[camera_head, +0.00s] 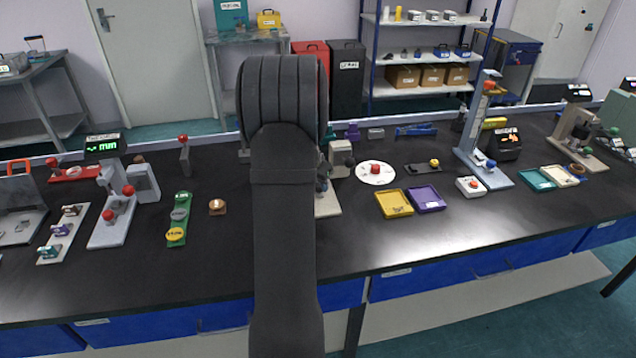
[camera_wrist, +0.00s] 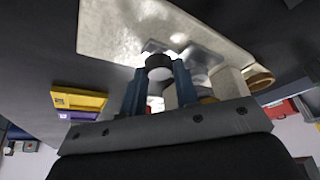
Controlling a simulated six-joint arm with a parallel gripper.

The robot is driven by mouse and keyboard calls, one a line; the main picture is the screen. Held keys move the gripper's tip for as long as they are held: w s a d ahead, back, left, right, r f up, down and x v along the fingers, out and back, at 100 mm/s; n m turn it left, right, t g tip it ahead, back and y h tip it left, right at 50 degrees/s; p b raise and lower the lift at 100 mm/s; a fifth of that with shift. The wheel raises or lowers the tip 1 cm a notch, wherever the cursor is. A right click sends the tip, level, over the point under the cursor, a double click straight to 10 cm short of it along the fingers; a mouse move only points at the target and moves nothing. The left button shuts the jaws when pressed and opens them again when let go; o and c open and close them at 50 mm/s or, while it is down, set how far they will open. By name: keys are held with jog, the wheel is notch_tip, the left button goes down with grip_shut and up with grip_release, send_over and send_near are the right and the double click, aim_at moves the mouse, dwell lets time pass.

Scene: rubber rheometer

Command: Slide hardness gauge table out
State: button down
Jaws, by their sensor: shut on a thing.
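The hardness gauge stands on a pale base plate (camera_head: 328,205), mostly hidden behind my arm in the head view. Its beige upright (camera_head: 340,158) shows just right of my arm. In the wrist view the pale plate (camera_wrist: 115,35) fills the upper middle, with a grey metal piece (camera_wrist: 200,52) on it. My gripper (camera_wrist: 158,85) has two blue fingers, shut on a dark round knob (camera_wrist: 158,68) at the gauge. I cannot tell how far the table is out. In the head view my arm hides the gripper.
A white disc (camera_head: 360,178) with a red knob lies right of the gauge. A yellow tray (camera_head: 393,208) and a purple tray (camera_head: 427,203) lie further right. The black bench front is clear.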

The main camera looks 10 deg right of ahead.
jog(key=s, duration=1)
jog(key=shift+s, duration=0.7)
jog(key=c, duration=1.1)
grip_release()
jog(key=shift+s+a+r, duration=0.1)
jog(key=shift+a+r, duration=0.05)
jog(key=shift+r, duration=0.45)
jog(key=v, duration=1.6)
